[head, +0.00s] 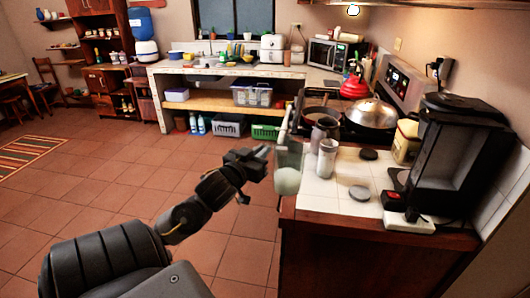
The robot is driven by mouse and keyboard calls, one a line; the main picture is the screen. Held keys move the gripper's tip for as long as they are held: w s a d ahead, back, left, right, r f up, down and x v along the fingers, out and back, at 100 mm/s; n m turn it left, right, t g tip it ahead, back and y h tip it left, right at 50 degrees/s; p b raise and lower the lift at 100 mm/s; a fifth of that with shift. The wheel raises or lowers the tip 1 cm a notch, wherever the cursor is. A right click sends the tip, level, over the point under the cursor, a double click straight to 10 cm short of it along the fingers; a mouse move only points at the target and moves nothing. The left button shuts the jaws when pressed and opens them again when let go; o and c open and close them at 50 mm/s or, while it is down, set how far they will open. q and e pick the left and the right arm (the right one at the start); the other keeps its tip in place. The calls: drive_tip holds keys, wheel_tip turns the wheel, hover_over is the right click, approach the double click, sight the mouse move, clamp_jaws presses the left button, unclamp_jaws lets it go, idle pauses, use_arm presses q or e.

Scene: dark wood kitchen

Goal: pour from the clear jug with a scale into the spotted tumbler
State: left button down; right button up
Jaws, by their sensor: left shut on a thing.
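The clear jug (290,158) hangs at the left edge of the tiled counter, roughly upright, with pale contents low inside. My left gripper (264,153) comes in from the left and is shut on the jug's near-left side. A pale grey tumbler (327,158) stands upright on the counter just right of the jug, apart from it. It looks like the spotted tumbler, but its spots are too small to make out. My right gripper is not in view.
A darker grey vessel (323,131) stands just behind the tumbler. A black coffee machine (455,150) stands at the right. The stove behind holds a lidded pan (370,113) and a red kettle (354,84).

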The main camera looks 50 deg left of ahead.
sight(276, 182)
use_arm(q)
drive_tip(key=shift+s+r, duration=0.15)
drive_tip(key=shift+s, duration=0.05)
drive_tip(key=shift+m+h, duration=0.4)
drive_tip(key=shift+h, duration=0.3)
drive_tip(key=d+f, duration=0.6)
drive_tip(key=f, duration=0.1)
drive_tip(key=shift+w+d, duration=0.1)
drive_tip(key=shift+d, duration=0.25)
drive_tip(key=d+f+m+h, duration=0.1)
drive_tip(key=d+m+h, duration=0.1)
drive_tip(key=d, duration=1.8)
drive_tip(key=shift+w+f+m+t+h, duration=0.3)
drive_tip(key=shift+w+t+h, duration=0.15)
drive_tip(key=shift+h, duration=0.45)
drive_tip(key=shift+a, duration=0.1)
